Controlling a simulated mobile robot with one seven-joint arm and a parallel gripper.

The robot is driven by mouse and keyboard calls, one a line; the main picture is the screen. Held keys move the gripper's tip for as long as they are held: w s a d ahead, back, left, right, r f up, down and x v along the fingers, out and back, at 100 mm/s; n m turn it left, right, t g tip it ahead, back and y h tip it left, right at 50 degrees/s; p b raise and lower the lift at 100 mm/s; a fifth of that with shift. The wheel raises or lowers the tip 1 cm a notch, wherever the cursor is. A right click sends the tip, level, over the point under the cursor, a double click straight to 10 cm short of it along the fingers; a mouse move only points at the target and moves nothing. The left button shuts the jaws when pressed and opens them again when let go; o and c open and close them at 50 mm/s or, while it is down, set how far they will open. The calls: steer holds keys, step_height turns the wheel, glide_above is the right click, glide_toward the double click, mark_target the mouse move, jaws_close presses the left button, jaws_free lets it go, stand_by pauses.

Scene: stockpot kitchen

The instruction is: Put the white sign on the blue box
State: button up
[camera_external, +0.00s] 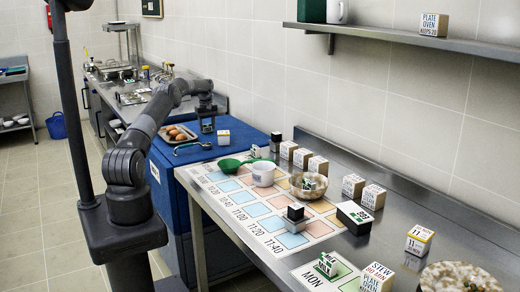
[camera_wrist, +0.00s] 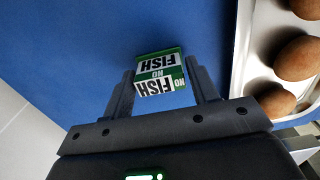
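The white sign (camera_wrist: 157,78) is a small block with green edges and "NO FISH" lettering, in the wrist view. It sits between the fingertips of my gripper (camera_wrist: 160,70), filling the gap, and looks gripped. The blue box (camera_wrist: 85,40) lies under it; in the external view the blue box (camera_external: 168,160) stands left of the steel table. My gripper (camera_external: 207,124) is pointing down over the back part of the box's top. The exact gap between the sign and the box top is hard to tell.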

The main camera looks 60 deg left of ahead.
steer(key=shift+o, duration=1.4)
steer(key=shift+r, duration=0.15)
step_height(320, 180, up, 8)
steer(key=shift+f, duration=0.2)
